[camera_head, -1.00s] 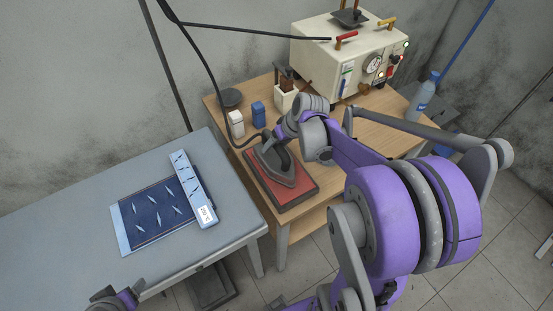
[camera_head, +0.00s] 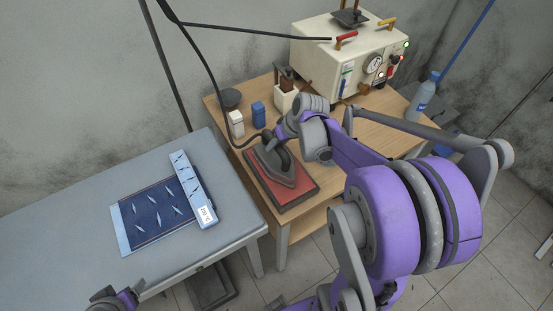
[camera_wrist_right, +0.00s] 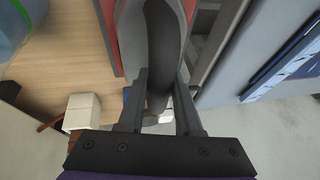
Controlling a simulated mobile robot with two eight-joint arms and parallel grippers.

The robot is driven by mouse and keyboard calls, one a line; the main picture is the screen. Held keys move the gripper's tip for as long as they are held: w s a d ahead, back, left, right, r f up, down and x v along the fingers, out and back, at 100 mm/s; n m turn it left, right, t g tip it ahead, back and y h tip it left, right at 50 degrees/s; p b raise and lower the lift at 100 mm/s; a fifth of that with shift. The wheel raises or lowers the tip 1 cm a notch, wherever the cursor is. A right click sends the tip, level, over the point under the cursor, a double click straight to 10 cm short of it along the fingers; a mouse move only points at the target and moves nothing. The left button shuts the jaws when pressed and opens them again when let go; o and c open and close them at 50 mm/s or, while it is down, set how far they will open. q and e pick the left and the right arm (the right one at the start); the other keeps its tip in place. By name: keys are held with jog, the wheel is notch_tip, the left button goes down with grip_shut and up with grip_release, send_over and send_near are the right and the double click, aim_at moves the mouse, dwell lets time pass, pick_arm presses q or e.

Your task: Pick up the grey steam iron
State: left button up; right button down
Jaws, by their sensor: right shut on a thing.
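The grey steam iron (camera_head: 277,168) stands on a red rest pad (camera_head: 297,193) at the front left of the wooden table. My right gripper (camera_head: 280,138) reaches down from the right at the iron's handle; the arm hides part of the contact. In the right wrist view the gripper's two fingers (camera_wrist_right: 159,90) lie on either side of the iron's dark handle (camera_wrist_right: 164,50), closed on it. The iron looks level and at the pad; I cannot tell whether any gap lies beneath it. My left gripper (camera_head: 117,299) shows only in part at the lower left edge, away from the iron.
A cream steam generator (camera_head: 335,60) stands at the back of the table (camera_head: 385,141). A water bottle (camera_head: 422,97), a blue box (camera_head: 258,114) and a white box (camera_head: 236,124) stand nearby. A grey ironing table (camera_head: 75,205) with blue patterned cloth (camera_head: 152,214) is at left. A dark hose hangs to the iron.

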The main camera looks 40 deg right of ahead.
jog(key=shift+r, duration=0.15)
dwell(0.8)
notch_tip(320, 180, up, 10)
jog(key=shift+w+f+p, duration=0.1)
jog(key=shift+p, duration=0.3)
jog(key=c, duration=1.2)
grip_release()
jog(key=shift+c, duration=0.2)
grip_shut()
jog(key=shift+s, duration=0.2)
